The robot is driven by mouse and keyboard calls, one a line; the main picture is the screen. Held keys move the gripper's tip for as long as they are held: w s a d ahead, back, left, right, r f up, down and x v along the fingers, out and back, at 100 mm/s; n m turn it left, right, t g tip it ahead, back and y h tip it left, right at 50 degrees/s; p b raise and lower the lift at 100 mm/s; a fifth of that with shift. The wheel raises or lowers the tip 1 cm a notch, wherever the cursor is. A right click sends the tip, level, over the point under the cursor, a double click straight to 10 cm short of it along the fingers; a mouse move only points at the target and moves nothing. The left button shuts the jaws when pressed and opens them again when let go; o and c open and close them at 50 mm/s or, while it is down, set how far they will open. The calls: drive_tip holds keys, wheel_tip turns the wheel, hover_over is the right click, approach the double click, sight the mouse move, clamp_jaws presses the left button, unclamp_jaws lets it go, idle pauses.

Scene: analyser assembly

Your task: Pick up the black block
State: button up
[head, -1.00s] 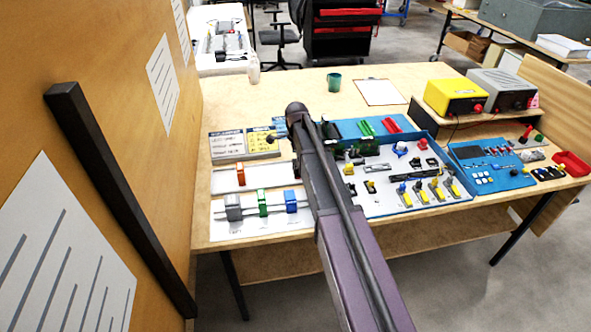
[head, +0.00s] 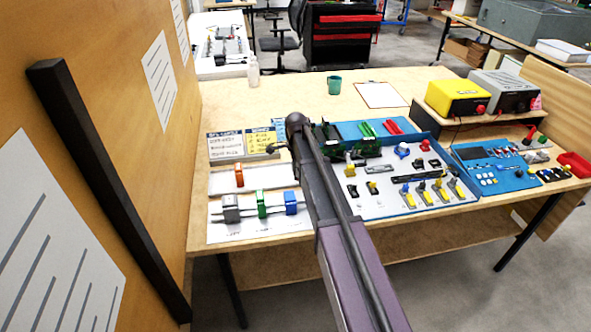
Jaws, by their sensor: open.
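Several small black parts lie on the white mat of the blue-edged tray, among them one black piece (head: 352,190) just right of my arm and another (head: 433,162) farther right. I cannot tell which is the black block. My dark arm reaches up across the middle of the table. What looks like part of my gripper (head: 271,149) shows left of the arm's far end, over the yellow and white cards. It is small, mostly hidden behind the arm, and apart from these black parts. No block shows in it.
An orange block (head: 239,175) and grey, green and blue blocks (head: 262,205) stand on white sheets at left. A dark green part (head: 368,147) lies right of my arm. Yellow (head: 455,97) and grey boxes stand at back right.

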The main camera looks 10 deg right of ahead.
drive_tip(key=shift+c, duration=0.2)
drive_tip(key=c, duration=0.6)
drive_tip(key=shift+r, duration=0.15)
wheel_tip(320, 180, up, 4)
drive_tip(key=p, duration=0.4)
drive_tip(key=shift+f, duration=0.2)
drive_tip(key=s, duration=1)
drive_tip(key=s+d+r+p, duration=0.1)
drive_tip(key=s, duration=0.5)
drive_tip(key=o, duration=0.4)
drive_tip(key=c, duration=0.6)
